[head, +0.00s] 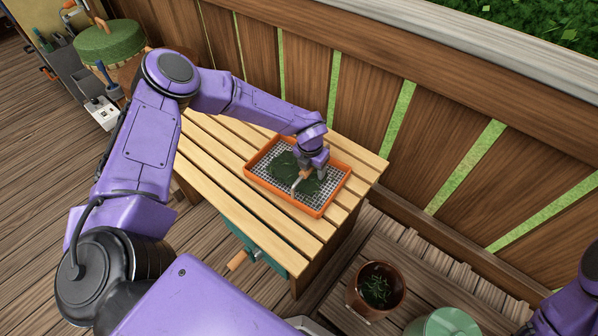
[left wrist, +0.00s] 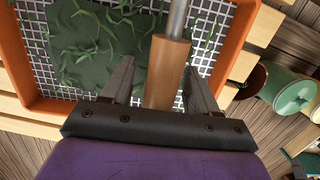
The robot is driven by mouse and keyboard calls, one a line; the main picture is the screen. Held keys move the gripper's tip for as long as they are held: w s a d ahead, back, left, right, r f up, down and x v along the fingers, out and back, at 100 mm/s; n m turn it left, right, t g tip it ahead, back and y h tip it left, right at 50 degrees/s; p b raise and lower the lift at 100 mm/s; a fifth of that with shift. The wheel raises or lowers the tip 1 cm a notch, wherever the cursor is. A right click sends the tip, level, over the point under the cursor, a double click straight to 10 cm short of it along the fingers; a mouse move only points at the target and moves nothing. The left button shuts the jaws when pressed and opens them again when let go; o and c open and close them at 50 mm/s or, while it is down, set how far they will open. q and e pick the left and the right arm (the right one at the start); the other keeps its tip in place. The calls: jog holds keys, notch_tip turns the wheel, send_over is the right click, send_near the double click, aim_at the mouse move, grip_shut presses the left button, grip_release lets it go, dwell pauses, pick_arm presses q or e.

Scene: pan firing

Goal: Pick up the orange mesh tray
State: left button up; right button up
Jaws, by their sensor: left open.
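The orange mesh tray (head: 281,193) lies on the slatted wooden table, its grey mesh showing inside the orange rim. Dark green leaves (head: 284,163) lie on the mesh. My left gripper (head: 311,172) is over the tray, pointing down. In the left wrist view the tray's rim (left wrist: 240,42) shows at right, and the leaves (left wrist: 90,50) at upper left. My left gripper (left wrist: 160,72) is open, with its fingers on either side of a wooden handle (left wrist: 168,62) with a metal shaft. I cannot tell whether they touch it. My right gripper is out of view.
The table (head: 215,165) stands against a wooden fence (head: 370,90). A brown pot with green leaves (head: 376,288) and a green round container (head: 443,323) stand at lower right. A green round-topped item (head: 110,40) is at upper left.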

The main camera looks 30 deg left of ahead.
pick_arm(q)
grip_shut()
notch_tip(320, 180, up, 10)
jog(key=shift+r, duration=0.1)
